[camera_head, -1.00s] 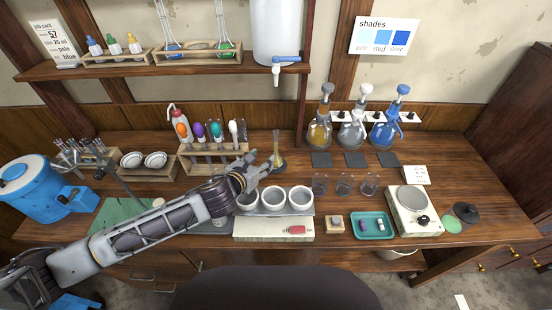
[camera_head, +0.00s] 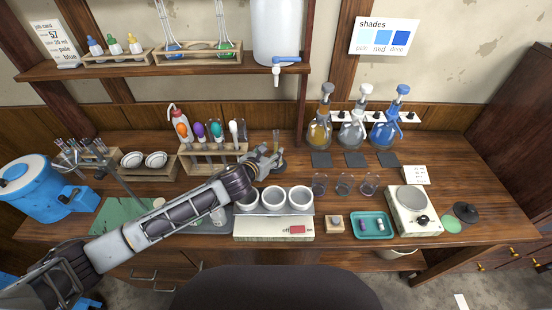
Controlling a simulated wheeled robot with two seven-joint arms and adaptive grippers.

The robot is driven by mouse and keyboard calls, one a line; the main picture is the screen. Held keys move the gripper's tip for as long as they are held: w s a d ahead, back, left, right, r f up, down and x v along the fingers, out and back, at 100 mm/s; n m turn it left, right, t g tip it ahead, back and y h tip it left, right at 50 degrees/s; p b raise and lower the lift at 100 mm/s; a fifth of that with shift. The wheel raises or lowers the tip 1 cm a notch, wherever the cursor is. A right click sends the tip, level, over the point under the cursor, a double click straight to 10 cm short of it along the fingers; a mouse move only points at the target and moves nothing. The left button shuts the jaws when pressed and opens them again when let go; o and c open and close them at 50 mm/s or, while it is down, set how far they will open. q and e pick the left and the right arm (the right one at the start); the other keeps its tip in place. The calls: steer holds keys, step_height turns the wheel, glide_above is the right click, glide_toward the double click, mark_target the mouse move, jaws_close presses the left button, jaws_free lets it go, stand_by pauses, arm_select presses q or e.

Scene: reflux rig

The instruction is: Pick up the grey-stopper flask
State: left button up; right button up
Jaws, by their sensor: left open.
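A small narrow-necked flask (camera_head: 276,138) stands upright on the bench behind the row of white cups. My right gripper is not in view.
Three white cups (camera_head: 273,197) on a heater stand just in front of the gripper. A wooden rack (camera_head: 212,160) with coloured-bulb droppers is close on the left. Three large bottles (camera_head: 351,133) stand to the right. The wooden shelf (camera_head: 165,69) hangs above.

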mark_target(275, 150)
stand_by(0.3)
arm_select(q)
steer(key=shift+x, duration=2.6)
steer(key=shift+d, duration=0.1)
steer(key=shift+c, duration=0.3)
steer(key=shift+s, duration=0.1)
jaws_close()
